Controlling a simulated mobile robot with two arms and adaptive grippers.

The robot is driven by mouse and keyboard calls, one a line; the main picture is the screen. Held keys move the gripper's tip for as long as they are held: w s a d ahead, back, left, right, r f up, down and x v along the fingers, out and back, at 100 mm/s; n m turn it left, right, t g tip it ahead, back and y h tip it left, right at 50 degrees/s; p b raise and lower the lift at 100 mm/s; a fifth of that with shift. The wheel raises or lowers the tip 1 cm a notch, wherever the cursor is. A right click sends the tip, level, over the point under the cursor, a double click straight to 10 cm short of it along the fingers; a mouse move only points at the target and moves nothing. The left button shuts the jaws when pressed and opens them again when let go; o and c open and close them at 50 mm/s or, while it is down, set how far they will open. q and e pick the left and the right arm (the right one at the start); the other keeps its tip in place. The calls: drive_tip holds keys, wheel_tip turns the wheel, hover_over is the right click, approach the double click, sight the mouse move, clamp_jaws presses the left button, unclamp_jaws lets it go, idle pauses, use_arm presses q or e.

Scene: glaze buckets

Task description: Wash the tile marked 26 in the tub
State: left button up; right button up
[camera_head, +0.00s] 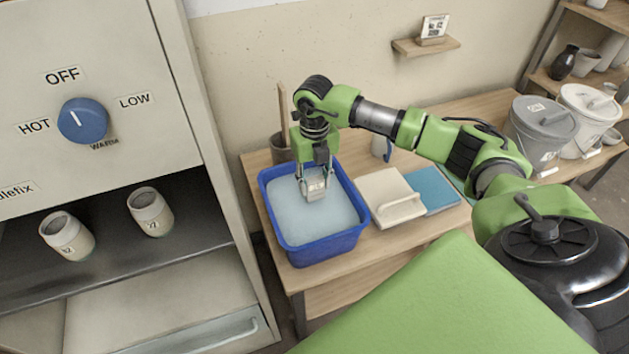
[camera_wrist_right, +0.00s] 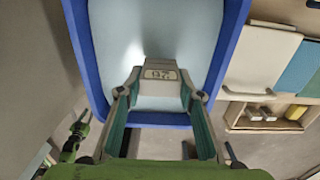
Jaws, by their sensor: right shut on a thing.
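A blue tub (camera_head: 330,246) holding pale, cloudy liquid stands on the wooden table. My right gripper (camera_head: 314,186) points down into it, shut on a small pale tile (camera_head: 316,191). The tile is at the liquid, inside the tub walls; how deep it sits I cannot tell. In the right wrist view the tile (camera_wrist_right: 160,76) is between the two fingertips, with a dark mark that looks like 26 upside down. A small green and black arm end at the lower left of that view looks like my left gripper (camera_wrist_right: 78,128); its jaws are too small to read.
Right of the tub lie a cream board (camera_head: 385,188) with a pale bar and a blue cloth (camera_head: 432,189). A dark pot (camera_head: 281,150) stands behind the tub. Lidded buckets (camera_head: 541,125) stand farther right. At left, a kiln-like cabinet with a blue dial (camera_head: 83,120) holds two marked cups (camera_head: 150,212).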

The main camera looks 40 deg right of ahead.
drive_tip(key=shift+r, duration=0.15)
idle(0.3)
wheel_tip(320, 180, up, 6)
drive_tip(key=p, duration=0.4)
drive_tip(key=shift+r, duration=0.1)
